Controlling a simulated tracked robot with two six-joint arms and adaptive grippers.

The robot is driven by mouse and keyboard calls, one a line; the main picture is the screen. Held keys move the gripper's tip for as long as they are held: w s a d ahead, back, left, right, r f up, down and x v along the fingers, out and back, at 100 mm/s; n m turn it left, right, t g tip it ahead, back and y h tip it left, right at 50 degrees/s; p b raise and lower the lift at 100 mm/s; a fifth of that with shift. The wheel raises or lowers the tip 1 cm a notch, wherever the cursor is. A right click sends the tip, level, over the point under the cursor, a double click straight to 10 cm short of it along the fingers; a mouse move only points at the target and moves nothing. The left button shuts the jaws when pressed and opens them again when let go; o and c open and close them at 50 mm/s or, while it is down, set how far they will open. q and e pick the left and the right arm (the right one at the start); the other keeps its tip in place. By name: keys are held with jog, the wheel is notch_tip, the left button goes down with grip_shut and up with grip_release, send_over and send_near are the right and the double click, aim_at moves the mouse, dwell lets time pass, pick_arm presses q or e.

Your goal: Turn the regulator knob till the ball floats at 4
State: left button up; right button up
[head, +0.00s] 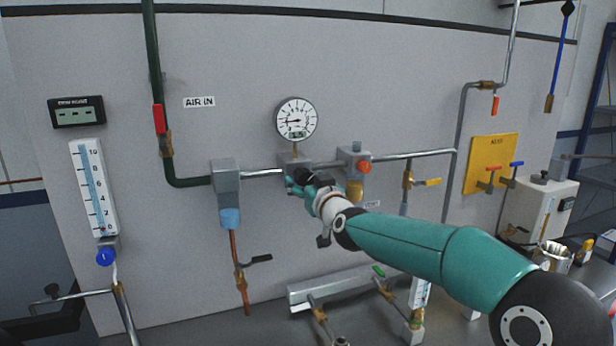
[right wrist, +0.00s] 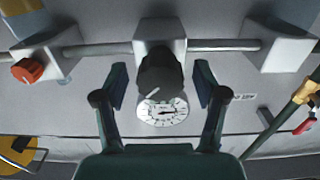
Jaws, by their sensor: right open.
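The regulator body (head: 290,163) sits on the wall pipe below a round white gauge (head: 296,119). Its black knob (right wrist: 158,74) shows in the right wrist view, with a pale mark on it. My right gripper (head: 300,182) is at the regulator and hides most of the knob in the head view. In the right wrist view its open fingers (right wrist: 162,84) stand on either side of the knob, with a gap at each side. The flow meter (head: 93,188) on the left has a scale up to 10; its ball is too small to tell. My left gripper is not in view.
A blue knob (head: 105,256) is under the flow meter. An orange-red knob (head: 364,168) is on the unit right of the regulator; it also shows in the right wrist view (right wrist: 27,71). A grey block with a blue bowl (head: 230,218) is to the left.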

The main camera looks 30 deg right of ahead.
jog(key=shift+w+d, duration=0.1)
jog(key=shift+w, duration=0.2)
jog(key=c, duration=1.1)
jog(key=shift+d, duration=0.1)
jog(key=shift+c, duration=0.2)
jog(key=shift+m, duration=0.3)
